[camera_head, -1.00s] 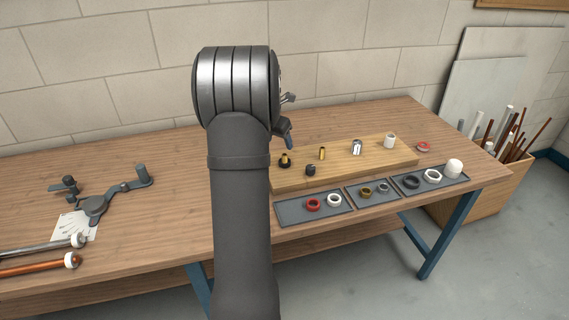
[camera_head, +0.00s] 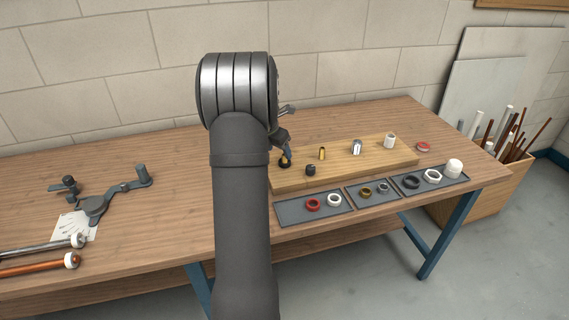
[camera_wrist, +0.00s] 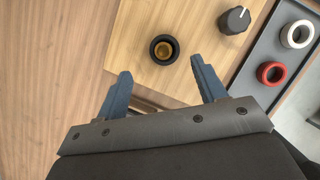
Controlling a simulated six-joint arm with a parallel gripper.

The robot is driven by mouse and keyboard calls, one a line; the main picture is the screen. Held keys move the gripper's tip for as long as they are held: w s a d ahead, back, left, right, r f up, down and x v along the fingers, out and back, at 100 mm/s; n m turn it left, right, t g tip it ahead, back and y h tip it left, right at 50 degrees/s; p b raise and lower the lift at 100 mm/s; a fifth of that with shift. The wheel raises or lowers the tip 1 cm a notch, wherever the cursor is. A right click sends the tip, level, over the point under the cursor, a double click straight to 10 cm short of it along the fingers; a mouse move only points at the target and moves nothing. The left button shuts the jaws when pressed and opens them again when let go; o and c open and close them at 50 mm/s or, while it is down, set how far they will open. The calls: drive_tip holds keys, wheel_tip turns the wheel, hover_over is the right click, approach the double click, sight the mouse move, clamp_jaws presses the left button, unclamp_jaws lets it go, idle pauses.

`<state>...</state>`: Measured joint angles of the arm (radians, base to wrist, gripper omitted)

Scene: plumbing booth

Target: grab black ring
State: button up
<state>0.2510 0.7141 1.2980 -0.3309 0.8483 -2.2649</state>
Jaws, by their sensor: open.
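A black ring (camera_wrist: 164,40) sits around a brass post (camera_wrist: 163,51) on the wooden board, and it also shows in the head view (camera_head: 285,165). A second black ring (camera_head: 411,182) lies in the right grey tray. My gripper (camera_wrist: 161,74) is open and empty, its two blue fingers apart. In the wrist view the ring around the post lies just beyond the fingertips, roughly centred between them. In the head view my gripper is partly hidden behind my arm, close to that post.
The wooden board (camera_head: 350,164) also bears a black knob (camera_wrist: 234,20), a small brass post, a chrome fitting and a white one. Grey trays (camera_head: 290,217) along its front hold red, white and metal rings. A red ring piece (camera_head: 423,147) lies right of the board.

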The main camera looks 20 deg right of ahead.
sight(283, 157)
drive_tip(key=shift+s+x, duration=0.15)
drive_tip(key=shift+x, duration=1.25)
drive_tip(key=shift+s+x, duration=0.15)
drive_tip(key=shift+x, duration=1.2)
drive_tip(key=shift+d, duration=0.15)
drive_tip(key=shift+c, duration=0.4)
drive_tip(key=c, duration=0.9)
